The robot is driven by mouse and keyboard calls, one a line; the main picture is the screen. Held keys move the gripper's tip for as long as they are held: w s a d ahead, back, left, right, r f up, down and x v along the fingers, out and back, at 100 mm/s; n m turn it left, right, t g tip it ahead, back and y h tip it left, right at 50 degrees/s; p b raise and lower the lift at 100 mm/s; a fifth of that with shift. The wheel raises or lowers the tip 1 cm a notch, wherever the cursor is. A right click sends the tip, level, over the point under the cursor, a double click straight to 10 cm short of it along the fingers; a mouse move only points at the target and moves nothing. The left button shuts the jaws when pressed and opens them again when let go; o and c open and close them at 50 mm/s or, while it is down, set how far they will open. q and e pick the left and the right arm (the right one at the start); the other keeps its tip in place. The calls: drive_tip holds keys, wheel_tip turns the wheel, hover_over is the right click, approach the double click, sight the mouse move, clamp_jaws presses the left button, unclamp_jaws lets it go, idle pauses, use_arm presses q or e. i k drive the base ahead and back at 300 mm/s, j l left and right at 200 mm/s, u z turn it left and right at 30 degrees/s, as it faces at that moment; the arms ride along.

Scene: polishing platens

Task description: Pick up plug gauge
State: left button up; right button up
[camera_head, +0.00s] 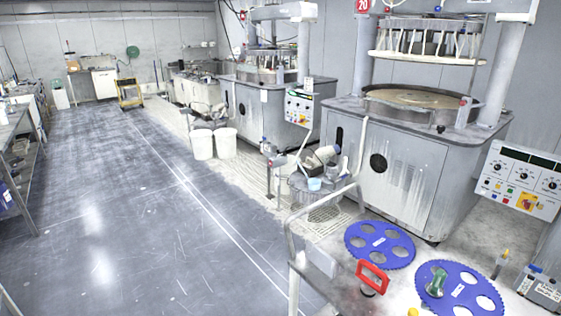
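I cannot tell for sure which object is the plug gauge. A small greenish cylindrical piece (437,279) stands on the right blue toothed disc (468,298). A slim dark upright piece with a yellow top (500,264) stands to the right of that disc. Neither of my grippers is in view.
Another blue toothed disc with holes (380,244) lies on the bench. A metal rail (322,214) runs along the bench's left edge. A large polishing machine (390,165) stands behind, with a control panel (522,180) at right. White buckets (203,144) stand on the floor; the left floor is clear.

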sight(434, 289)
drive_tip(key=z, duration=1.35)
